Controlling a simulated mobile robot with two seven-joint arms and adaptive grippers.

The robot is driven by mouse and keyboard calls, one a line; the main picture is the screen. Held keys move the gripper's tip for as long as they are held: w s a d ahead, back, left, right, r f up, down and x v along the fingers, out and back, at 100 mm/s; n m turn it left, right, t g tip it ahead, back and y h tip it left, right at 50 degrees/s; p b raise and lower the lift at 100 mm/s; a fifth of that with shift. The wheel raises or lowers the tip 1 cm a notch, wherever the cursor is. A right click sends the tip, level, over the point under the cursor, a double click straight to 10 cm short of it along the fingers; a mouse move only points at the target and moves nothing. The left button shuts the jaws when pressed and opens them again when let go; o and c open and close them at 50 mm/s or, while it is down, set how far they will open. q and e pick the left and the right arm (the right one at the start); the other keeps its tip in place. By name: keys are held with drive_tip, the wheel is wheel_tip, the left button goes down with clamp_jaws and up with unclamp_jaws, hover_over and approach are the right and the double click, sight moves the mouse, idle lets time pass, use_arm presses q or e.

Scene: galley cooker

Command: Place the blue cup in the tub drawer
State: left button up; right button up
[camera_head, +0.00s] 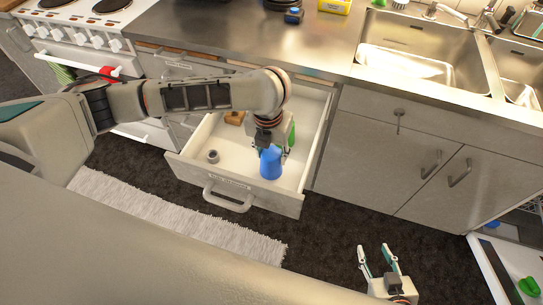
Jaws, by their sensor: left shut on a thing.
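The blue cup (270,163) is inside or just above the open tub drawer (218,186), towards its front right; I cannot tell whether it touches the drawer floor. My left gripper (269,146) points down from above and is shut on the cup. The arm and gripper hide part of the drawer's back. My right gripper (377,258) is open and empty, low over the dark floor at the bottom of the view.
The drawer holds a small grey ring-shaped item (213,156), a wooden block (235,118) and something green (291,134) beside the gripper. The cooker (75,35) is at left, the sink (420,50) at right. An open dishwasher door (505,265) is at lower right.

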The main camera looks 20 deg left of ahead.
use_arm(q)
drive_tip(key=shift+f, duration=0.9)
drive_tip(key=shift+r, duration=0.1)
use_arm(e)
drive_tip(key=shift+f, duration=0.35)
use_arm(q)
drive_tip(key=o, duration=1.1)
use_arm(e)
drive_tip(key=shift+s+f, duration=0.1)
drive_tip(key=shift+s, duration=0.05)
